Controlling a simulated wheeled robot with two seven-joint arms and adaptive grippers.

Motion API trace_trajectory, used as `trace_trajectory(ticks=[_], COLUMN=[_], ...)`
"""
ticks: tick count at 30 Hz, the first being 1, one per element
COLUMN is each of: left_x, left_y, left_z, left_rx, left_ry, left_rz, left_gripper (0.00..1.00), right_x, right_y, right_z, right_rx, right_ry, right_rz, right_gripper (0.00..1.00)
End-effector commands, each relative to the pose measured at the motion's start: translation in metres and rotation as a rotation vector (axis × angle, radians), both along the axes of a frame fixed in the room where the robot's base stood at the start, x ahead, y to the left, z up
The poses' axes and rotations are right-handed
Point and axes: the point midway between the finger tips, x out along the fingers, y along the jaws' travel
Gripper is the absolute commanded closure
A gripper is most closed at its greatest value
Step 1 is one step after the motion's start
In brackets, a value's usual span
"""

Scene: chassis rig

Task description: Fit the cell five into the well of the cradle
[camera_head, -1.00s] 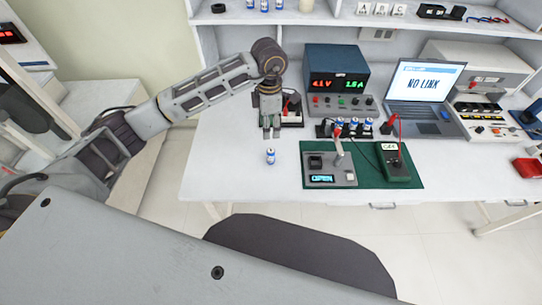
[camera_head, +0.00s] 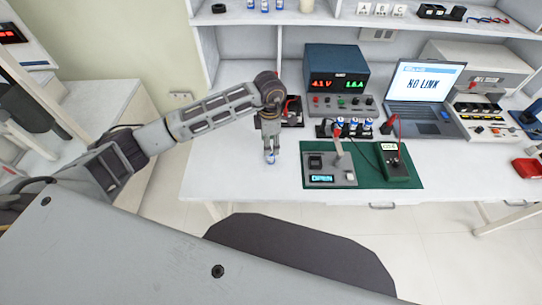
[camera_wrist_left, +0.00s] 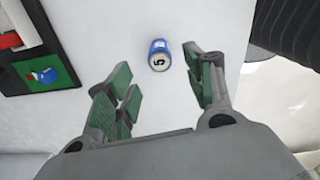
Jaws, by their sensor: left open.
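The cell five (camera_head: 270,160), a small blue and white cylinder marked 5, stands on the white bench. In the left wrist view the cell (camera_wrist_left: 159,62) shows between the lines of the two fingers, near the tips. My left gripper (camera_head: 271,151) is right above and around it, open, with green pads apart (camera_wrist_left: 160,72); I see no contact. The cradle (camera_head: 344,178) appears to be the grey unit with a lit OPEN display on the green mat, right of the cell. Its dark square recess shows at the back left. My right gripper is not in view.
The green mat (camera_head: 410,182) also holds a dark green meter (camera_head: 392,160). Behind stand a rack of several cells (camera_head: 340,125), a power supply (camera_head: 336,80) and a laptop (camera_head: 425,90). The bench left of the cell is clear. The front edge is close.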

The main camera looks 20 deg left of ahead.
Motion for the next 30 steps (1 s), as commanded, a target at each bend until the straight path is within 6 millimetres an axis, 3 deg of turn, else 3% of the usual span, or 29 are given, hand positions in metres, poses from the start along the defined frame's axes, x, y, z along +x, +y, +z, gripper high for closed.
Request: trace_trajectory(ticks=[10,22,30], left_x=[0.0,0.0,0.0], left_y=[0.0,-0.003,-0.003], left_z=[-0.004,-0.043,-0.052], left_rx=[0.0,-0.001,0.0], left_ry=[0.001,0.002,-0.001], left_rz=[0.0,0.001,0.002], left_gripper=[0.47,0.47,0.47], right_x=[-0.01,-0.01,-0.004], right_y=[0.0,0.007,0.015], right_z=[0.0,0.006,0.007], right_rx=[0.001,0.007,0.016], right_ry=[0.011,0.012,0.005], right_rz=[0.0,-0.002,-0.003], right_gripper=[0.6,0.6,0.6])
